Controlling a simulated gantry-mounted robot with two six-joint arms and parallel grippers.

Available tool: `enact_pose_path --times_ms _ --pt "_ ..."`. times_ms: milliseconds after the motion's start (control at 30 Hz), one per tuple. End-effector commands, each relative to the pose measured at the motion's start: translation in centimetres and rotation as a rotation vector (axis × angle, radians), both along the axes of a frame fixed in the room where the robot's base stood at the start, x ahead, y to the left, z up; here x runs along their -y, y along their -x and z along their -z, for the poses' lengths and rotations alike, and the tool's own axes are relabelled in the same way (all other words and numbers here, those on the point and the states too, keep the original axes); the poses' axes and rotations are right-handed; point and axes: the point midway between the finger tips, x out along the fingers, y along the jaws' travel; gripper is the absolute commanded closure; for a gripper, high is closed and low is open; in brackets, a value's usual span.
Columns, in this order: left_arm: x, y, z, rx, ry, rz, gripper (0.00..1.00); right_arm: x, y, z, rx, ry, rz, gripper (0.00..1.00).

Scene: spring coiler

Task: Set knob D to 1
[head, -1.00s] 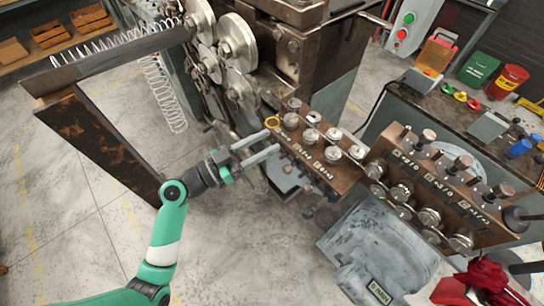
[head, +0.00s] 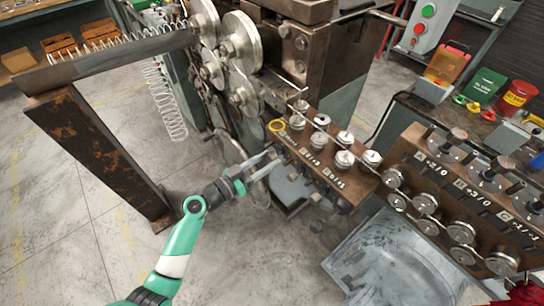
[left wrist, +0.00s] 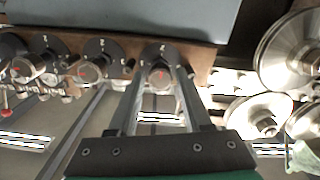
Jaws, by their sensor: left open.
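The brown block (head: 352,190) with rollers on top carries a row of small knobs on its near side. My left gripper (head: 272,158) is open at the left end of this row. In the left wrist view its fingers (left wrist: 160,62) stand on either side of a knob (left wrist: 160,78) with a red mark, on a dark round dial. Whether they touch it cannot be told. Two similar knobs, a middle one (left wrist: 89,71) and a left one (left wrist: 28,66), sit beside it. Which knob is D is not readable, nor is its setting. My right gripper is not in view.
A second panel (head: 455,185) with dials and rollers stands to the right. Large metal wheels (head: 240,42) and a rusty post (head: 100,150) with a coil spring (head: 170,110) are behind and left of the gripper. A grey metal surface (head: 390,250) lies below the block.

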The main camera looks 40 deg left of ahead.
Motion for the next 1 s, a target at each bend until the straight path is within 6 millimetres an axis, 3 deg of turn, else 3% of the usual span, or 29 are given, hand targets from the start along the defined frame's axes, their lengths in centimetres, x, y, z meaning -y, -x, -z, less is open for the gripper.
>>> enact_pose_path --times_ms 167,433,700,1000 --pt "0.2 -2.0 0.0 0.0 0.0 0.0 0.51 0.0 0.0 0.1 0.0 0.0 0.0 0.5" --pt "0.2 -2.2 0.0 0.0 0.0 -0.001 0.51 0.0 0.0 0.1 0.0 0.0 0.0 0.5" --pt "0.2 -2.2 0.0 0.0 0.0 -0.001 0.98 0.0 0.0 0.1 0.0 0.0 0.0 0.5" --pt "0.2 -2.2 0.0 -0.001 0.008 0.0 1.0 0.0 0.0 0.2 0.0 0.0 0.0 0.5"
